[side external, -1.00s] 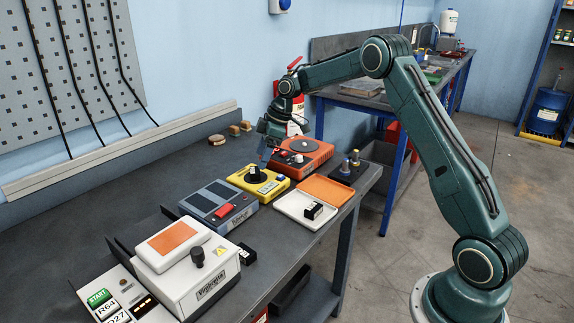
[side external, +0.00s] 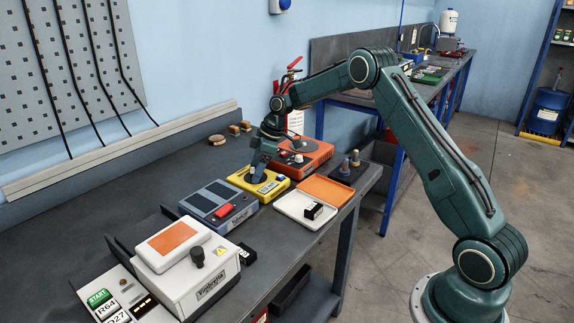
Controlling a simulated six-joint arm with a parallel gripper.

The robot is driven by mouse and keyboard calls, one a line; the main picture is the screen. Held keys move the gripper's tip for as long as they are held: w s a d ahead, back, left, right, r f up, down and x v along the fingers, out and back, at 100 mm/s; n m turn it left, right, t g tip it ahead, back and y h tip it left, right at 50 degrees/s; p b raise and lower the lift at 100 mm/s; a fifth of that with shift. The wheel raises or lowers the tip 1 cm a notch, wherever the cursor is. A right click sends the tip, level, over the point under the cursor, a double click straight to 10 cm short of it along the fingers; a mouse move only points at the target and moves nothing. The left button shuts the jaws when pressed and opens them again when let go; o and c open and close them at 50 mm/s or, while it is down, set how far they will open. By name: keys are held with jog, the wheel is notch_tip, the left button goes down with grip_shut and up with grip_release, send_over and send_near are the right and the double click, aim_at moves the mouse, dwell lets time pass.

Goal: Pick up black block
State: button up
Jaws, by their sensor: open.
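One small black block (side external: 313,210) sits on the white tray (side external: 290,210), near its right side. Another small black block (side external: 246,254) lies on the bench beside the white box with the orange top. I cannot tell which of the two the task means. My gripper (side external: 257,178) is open and points down at the yellow device (side external: 272,187). It covers the black knob there; whether it touches the knob cannot be told. Both black blocks are apart from my gripper.
The grey device with a red switch (side external: 220,204) and the orange-red device (side external: 312,156) flank the yellow one. The white box (side external: 188,278) stands at the front. An orange tray (side external: 326,190) adjoins the white one. The bench behind the devices is largely clear.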

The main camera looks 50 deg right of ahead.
jog(key=c, duration=1.3)
jog(key=shift+o, duration=0.2)
jog(key=shift+r, duration=0.1)
notch_tip(320, 180, up, 10)
